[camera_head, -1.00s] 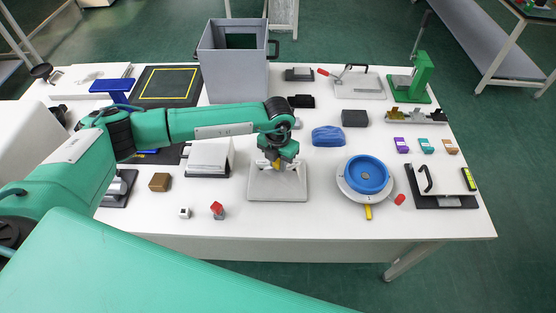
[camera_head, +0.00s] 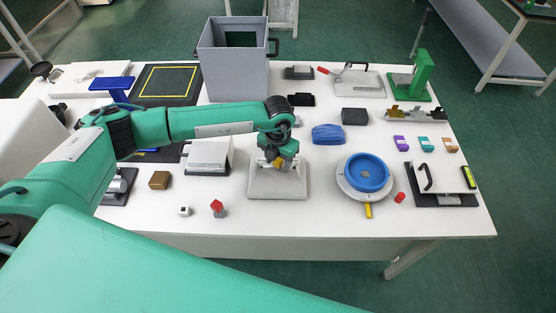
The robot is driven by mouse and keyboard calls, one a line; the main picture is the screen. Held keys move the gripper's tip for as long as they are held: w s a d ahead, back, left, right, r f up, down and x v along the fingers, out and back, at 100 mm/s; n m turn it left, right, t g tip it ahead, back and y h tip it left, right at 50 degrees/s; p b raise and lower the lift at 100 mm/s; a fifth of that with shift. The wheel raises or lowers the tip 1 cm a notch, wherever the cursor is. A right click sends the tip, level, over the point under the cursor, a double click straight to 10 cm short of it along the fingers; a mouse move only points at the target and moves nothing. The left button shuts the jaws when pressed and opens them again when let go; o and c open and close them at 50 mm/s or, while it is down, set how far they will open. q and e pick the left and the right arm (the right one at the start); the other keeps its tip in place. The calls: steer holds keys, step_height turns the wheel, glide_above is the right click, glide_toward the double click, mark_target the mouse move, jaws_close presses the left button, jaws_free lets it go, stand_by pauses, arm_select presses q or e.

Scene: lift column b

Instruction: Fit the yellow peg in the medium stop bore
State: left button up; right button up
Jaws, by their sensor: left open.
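My left gripper (camera_head: 277,164) points down over a pale grey block (camera_head: 262,190) on the front middle of the table, and it is open. A small yellow piece, likely the yellow peg (camera_head: 278,161), shows at the fingers. My gripper and wrist cover much of it, so I cannot tell how deep it sits or whether it touches the block. The block's bores, including the medium stop bore, are hidden or too small to make out. My right gripper is not in view.
A white holder (camera_head: 208,155) stands left of the block. A brown block (camera_head: 159,180) and a red-topped piece (camera_head: 217,208) lie front left. A blue round dish (camera_head: 366,173) with a yellow tab and a blue pouch (camera_head: 328,134) are to the right. A grey bin (camera_head: 234,75) stands behind.

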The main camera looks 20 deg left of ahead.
arm_select(q)
steer(key=shift+r, duration=0.4)
step_height(320, 180, up, 13)
steer(key=b, duration=0.2)
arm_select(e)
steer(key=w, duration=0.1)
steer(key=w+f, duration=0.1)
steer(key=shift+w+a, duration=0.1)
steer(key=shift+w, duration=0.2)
arm_select(q)
steer(key=shift+f, duration=0.1)
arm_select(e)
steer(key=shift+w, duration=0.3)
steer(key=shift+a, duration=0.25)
arm_select(q)
steer(key=shift+s+f, duration=0.1)
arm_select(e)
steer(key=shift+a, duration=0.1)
